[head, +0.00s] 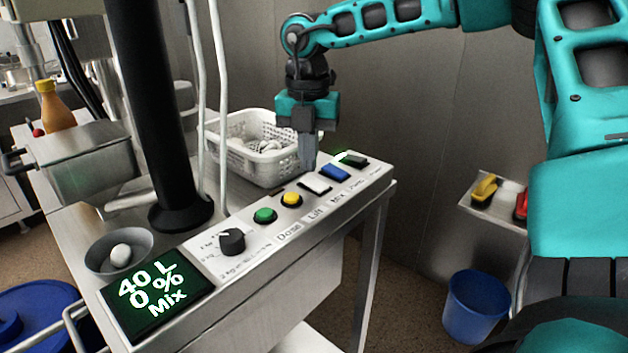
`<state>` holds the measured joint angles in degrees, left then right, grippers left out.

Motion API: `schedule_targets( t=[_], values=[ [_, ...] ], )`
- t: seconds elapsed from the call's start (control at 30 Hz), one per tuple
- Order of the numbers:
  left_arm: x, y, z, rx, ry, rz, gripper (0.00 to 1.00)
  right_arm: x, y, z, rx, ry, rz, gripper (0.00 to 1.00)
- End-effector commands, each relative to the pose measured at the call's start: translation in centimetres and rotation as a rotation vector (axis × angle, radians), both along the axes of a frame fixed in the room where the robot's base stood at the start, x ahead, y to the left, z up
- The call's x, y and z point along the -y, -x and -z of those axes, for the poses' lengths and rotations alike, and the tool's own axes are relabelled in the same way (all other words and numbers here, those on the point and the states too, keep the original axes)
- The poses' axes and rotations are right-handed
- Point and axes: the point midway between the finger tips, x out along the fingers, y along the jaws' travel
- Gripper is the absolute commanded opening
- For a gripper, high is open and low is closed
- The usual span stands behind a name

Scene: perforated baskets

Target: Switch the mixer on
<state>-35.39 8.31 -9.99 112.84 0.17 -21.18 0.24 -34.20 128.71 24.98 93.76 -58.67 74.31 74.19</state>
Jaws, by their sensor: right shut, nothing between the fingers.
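The mixer's control panel (275,250) slopes along the front of a steel table. Its display (155,293) reads "40 L 0 % Mix". Along the panel are a black knob (231,242), a green button (265,215), a yellow button (291,199), a white switch (315,184), a blue switch (335,173) and a dark green switch (354,161) with a bright glow at its left end. Printed labels include "Dose", "Lift" and "Mix". My right gripper (308,165) is shut and empty, pointing down just behind the white and blue switches. Contact cannot be told. My left gripper is out of view.
A white perforated basket (225,138) with pale items stands behind the panel, close to my right gripper. A black column (160,110) rises at left. A metal bowl (97,251) holds a white round item. A blue bucket (476,307) stands on the floor at right.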

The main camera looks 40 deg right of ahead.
Motion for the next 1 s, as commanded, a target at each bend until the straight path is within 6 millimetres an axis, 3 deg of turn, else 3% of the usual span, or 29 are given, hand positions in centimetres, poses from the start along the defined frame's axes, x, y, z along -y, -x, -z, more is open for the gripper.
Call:
schedule_targets(
  t=[1.0],
  values=[
    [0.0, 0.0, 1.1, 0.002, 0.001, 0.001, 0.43, 0.0, 0.0, 1.2, 0.000, 0.000, 0.000, 0.00]
  ],
)
